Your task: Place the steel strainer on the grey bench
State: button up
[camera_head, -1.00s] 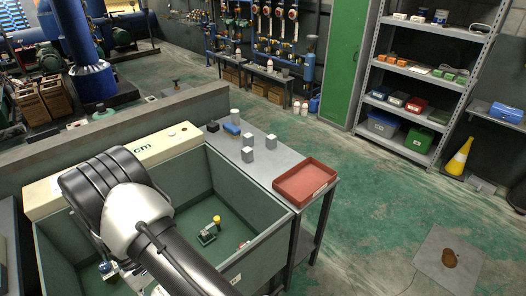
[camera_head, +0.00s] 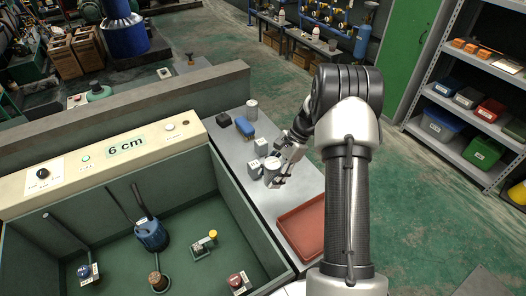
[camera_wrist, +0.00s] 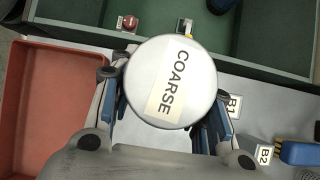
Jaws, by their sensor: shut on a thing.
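My gripper (camera_head: 284,166) is shut on a pale grey metal cylinder, the steel strainer (camera_head: 272,171). In the wrist view the strainer (camera_wrist: 172,82) shows its round white top with a label reading COARSE, between my two fingers (camera_wrist: 160,110). The strainer is upright, over the grey bench (camera_head: 235,152). I cannot tell whether its base touches the bench top. The bench (camera_wrist: 140,137) also shows below the strainer in the wrist view.
Small pale blocks (camera_head: 254,170) stand close left of the strainer. A blue object (camera_head: 245,127), a dark block and a grey cylinder (camera_head: 251,108) stand farther back. A red tray (camera_head: 303,226) lies at the bench's front. The green basin (camera_head: 120,215) with valves adjoins on the left.

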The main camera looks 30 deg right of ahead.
jog(key=w+d+r+m+t+h, duration=0.1)
jog(key=d+r+m+t, duration=0.25)
jog(key=d+m, duration=0.35)
jog(key=d+r+m+t+h, duration=0.2)
jog(key=d+r+m, duration=0.25)
jog(key=d, duration=0.45)
jog(key=f+b, duration=0.1)
jog(key=f, duration=0.4)
jog(key=f+b, duration=0.2)
jog(key=f, duration=0.3)
jog(key=f+b, duration=0.2)
jog(key=f, duration=0.3)
jog(key=shift+w+d+f, duration=0.1)
jog(key=shift+w+d, duration=0.05)
jog(key=shift+d, duration=0.2)
jog(key=shift+f+b, duration=0.75)
jog(key=shift+f, duration=1.65)
jog(key=shift+f, duration=0.2)
jog(key=o, duration=1.2)
jog(key=shift+r, duration=0.2)
